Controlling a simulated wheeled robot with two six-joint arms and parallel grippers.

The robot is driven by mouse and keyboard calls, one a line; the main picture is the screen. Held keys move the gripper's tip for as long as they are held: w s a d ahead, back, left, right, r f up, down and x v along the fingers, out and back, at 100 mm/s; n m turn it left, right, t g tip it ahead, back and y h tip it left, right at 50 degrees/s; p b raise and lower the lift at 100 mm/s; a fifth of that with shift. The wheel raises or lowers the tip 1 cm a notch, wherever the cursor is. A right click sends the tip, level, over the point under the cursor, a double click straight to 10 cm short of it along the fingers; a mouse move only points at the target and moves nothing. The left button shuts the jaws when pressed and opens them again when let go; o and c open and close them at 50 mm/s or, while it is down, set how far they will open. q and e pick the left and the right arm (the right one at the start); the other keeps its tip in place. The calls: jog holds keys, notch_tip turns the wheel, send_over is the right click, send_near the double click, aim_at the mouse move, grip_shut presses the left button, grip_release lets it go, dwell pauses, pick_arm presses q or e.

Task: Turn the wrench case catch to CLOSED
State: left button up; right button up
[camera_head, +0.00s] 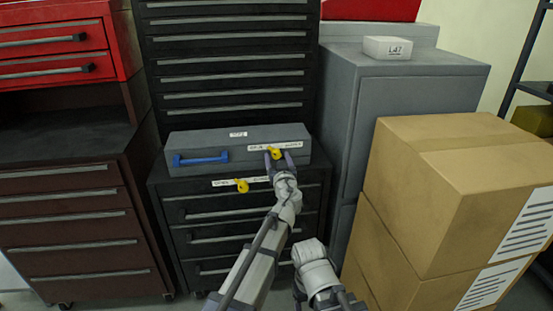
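The grey wrench case (220,138) lies on top of the black tool chest, with a blue handle (200,159) on its front. A yellow catch (275,153) sits on a white label strip (300,144) at the case's front right; the lettering is too small to read surely. My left gripper (279,155) is at the catch, its fingers apart with the catch between them. I cannot tell whether either finger touches it. My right arm (316,272) is low at the bottom centre, and its fingers do not show clearly.
A second yellow catch (242,186) with its own label is on the chest (172,199) below the case. A grey cabinet (420,90) and stacked cardboard boxes (415,170) stand close on the right. A red and dark cabinet (70,205) stands on the left.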

pick_arm(q)
grip_shut()
dwell(0.3)
dwell(0.3)
jog(key=m, duration=1.3)
jog(key=shift+m, duration=2.6)
